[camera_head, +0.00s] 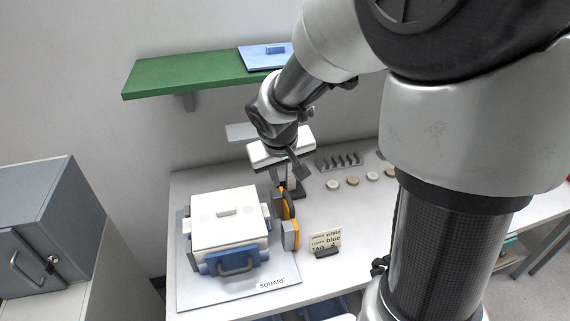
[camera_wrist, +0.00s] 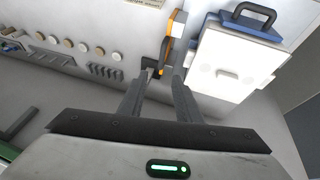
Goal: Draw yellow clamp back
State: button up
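The yellow clamp (camera_head: 287,208) is an orange-yellow and grey piece at the right side of the white furnace box (camera_head: 222,212). It also shows in the wrist view (camera_wrist: 179,27), beside the box, with its dark end near my fingertips. My gripper (camera_head: 286,180) points down just behind the clamp. In the wrist view my gripper (camera_wrist: 161,77) has its two fingers spread apart, with the clamp's end in line with the gap. I cannot tell whether either finger touches it. The fingertips are partly hidden in the head view.
The box has a blue front with a handle (camera_head: 237,267) and stands on a grey plate marked SQUARE. A small sign (camera_head: 326,243) stands to the right. Several round discs and a dark rack (camera_head: 339,161) lie behind. A green shelf (camera_head: 180,75) hangs above.

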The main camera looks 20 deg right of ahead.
jog(key=shift+v, duration=1.45)
jog(key=s+r+y, duration=0.1)
jog(key=s+r, duration=0.4)
jog(key=s, duration=0.4)
jog(key=s+a+r+t+y, duration=0.1)
jog(key=s+r, duration=0.4)
jog(key=s, duration=0.5)
jog(key=shift+a+r, duration=0.2)
